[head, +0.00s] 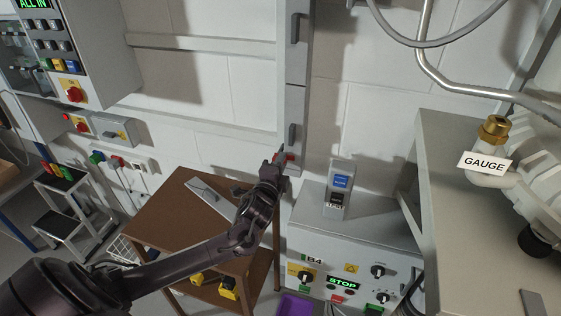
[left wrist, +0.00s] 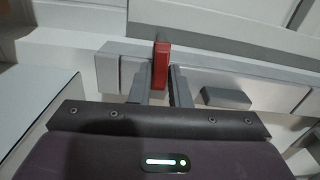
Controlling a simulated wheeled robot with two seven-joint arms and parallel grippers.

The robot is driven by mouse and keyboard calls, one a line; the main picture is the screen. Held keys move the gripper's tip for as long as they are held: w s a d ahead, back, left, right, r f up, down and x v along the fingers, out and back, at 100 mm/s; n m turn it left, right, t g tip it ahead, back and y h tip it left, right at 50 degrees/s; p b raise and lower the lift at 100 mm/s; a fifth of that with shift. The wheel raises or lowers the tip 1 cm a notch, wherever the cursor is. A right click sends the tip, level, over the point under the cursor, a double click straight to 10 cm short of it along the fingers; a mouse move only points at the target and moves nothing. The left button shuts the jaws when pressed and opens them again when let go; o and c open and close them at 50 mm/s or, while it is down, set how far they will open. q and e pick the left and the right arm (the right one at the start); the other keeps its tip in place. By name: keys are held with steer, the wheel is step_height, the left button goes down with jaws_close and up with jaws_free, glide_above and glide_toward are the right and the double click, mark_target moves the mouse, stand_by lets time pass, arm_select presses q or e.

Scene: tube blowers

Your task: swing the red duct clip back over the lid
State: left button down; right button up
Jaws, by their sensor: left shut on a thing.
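The red duct clip (head: 289,157) shows as a small red piece at my left gripper (head: 279,163) in the head view, on the grey upright wall duct (head: 296,105). In the left wrist view the red duct clip (left wrist: 162,62) stands between the two grey fingers of my left gripper (left wrist: 160,84), which is shut on it. The duct's grey lid (left wrist: 225,76) runs across behind the fingers. The clip's far end and its hinge are hidden, so I cannot tell how far it is swung. My right gripper is in neither view.
A control box marked B4 (head: 350,255) stands right of the duct, with a blue and black switch unit (head: 339,190) on top. A brown table (head: 163,225) lies below my arm. A grey cabinet (head: 445,210) is at the right.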

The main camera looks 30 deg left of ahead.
arm_select(q)
steer(key=shift+f+m, duration=0.1)
steer(key=shift+m, duration=0.4)
steer(key=c, duration=1.4)
jaws_free()
steer(key=shift+c, duration=0.2)
steer(key=b+v, duration=0.1)
steer(key=v, duration=0.6)
steer(key=shift+s+d, duration=0.15)
steer(key=shift+s, duration=0.25)
